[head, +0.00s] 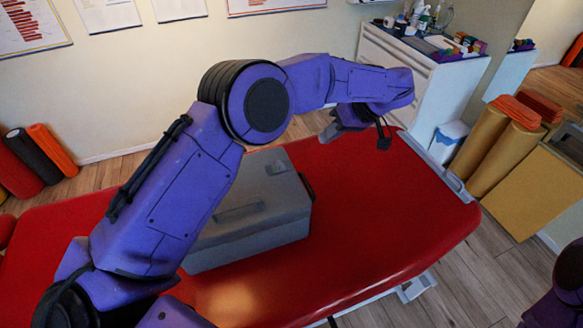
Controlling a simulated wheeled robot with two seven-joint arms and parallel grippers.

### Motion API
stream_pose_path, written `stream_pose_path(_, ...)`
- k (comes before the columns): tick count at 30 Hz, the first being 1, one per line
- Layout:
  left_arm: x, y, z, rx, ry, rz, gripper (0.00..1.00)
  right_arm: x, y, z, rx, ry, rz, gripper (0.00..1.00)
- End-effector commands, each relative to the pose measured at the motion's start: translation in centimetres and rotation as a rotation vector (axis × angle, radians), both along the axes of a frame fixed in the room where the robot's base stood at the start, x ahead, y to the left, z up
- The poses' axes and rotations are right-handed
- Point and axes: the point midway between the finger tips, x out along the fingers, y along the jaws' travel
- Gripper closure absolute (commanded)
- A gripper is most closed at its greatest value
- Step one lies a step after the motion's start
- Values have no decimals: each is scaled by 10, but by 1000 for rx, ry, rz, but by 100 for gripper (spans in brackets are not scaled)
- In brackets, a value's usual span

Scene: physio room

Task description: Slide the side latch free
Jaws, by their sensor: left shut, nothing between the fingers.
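A grey case (258,222) with a closed lid sits on the red padded table, partly hidden behind my left arm. A small dark part, which may be the side latch (307,185), shows at its right end; its exact form and position are too small to tell. My left gripper (334,134) is above the far part of the table, beyond and to the right of the case. It is shut and empty, apart from the case and the dark part. My right gripper is not in view.
The red table (400,215) is bare to the right of the case. A grey rail (435,165) runs along its right end. A white cabinet (400,75) with bottles stands behind. Tan rolls (490,155) stand at the right, and coloured rolls (50,150) lean at the left wall.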

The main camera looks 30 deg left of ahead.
Motion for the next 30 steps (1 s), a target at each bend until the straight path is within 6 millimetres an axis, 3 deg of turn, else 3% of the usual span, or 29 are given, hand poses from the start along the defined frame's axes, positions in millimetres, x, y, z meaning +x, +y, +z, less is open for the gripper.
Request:
stream_pose_path(1, 0, 0, -9, 0, -1, 0, 100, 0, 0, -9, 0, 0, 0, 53)
stream_pose_path(7, -3, 13, -22, 0, 3, 1, 100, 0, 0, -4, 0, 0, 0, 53)
stream_pose_path(18, -12, 61, -85, 0, 2, 2, 100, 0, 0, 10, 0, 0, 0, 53)
stream_pose_path(24, -34, 81, -82, 0, -1, 2, 100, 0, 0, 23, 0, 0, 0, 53)
stream_pose_path(30, -41, 86, -85, -1, -2, 2, 100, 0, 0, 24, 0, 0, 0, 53)
